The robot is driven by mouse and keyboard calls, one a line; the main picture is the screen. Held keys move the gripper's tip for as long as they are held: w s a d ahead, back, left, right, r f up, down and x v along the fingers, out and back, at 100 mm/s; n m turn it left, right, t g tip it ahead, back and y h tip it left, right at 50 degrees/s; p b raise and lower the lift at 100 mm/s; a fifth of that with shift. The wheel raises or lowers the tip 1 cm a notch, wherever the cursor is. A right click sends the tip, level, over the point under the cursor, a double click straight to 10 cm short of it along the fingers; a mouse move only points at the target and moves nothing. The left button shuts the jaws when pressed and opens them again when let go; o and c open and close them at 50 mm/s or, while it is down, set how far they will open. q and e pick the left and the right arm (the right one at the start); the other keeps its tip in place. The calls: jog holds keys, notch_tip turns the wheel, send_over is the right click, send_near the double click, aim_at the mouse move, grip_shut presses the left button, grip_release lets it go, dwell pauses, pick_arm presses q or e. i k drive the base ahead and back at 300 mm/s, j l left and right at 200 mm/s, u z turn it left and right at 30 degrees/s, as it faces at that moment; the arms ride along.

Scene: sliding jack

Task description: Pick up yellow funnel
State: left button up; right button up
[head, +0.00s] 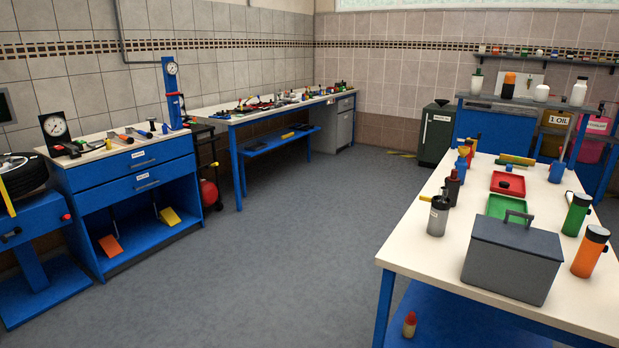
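A yellow wedge-like item (170,217) rests on the lower shelf of the blue cabinet at the left. A long yellow item (517,159) lies toward the far end of the right table. Neither of my grippers is in view.
The white-topped table (450,268) at the right holds a grey toolbox (512,262), bottles and trays. A blue drawer cabinet (125,180) and a long workbench (262,113) line the left side. A dark bin (436,134) stands at the back. The middle floor (300,240) is clear.

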aim_at(463, 151)
jog(key=i+u, duration=0.45)
jog(key=i, duration=1.8)
